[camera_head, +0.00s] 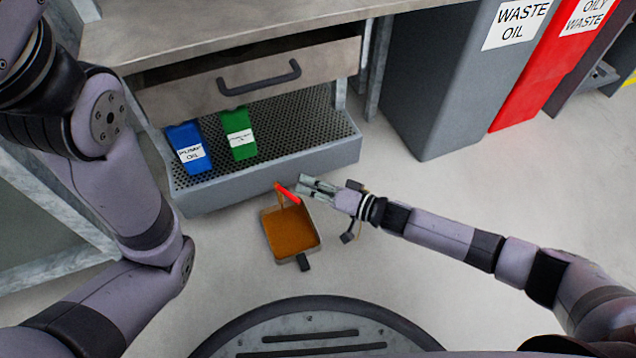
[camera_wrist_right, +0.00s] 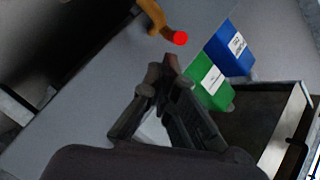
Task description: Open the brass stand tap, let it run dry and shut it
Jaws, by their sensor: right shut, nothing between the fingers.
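The brass stand tap (camera_wrist_right: 152,15) shows at the top of the right wrist view, with a red-ended lever (camera_wrist_right: 180,38). In the head view its red lever (camera_head: 288,194) slants just above a square pan (camera_head: 304,257) holding orange-brown liquid. A thin brown shape runs beside the lever; I cannot tell tap body from a stream. My right gripper (camera_head: 303,186) is shut and empty, close to the lever's right side. In the wrist view its fingers (camera_wrist_right: 168,68) sit below the red end, with a visible gap. My left gripper is out of view.
The grey stand with a perforated top (camera_head: 300,125) carries a blue container (camera_head: 187,140) and a green container (camera_head: 239,133) under a bench drawer (camera_head: 250,75). A grey waste oil bin (camera_head: 430,90) and a red oily waste bin (camera_head: 540,75) stand right. Floor around the pan is clear.

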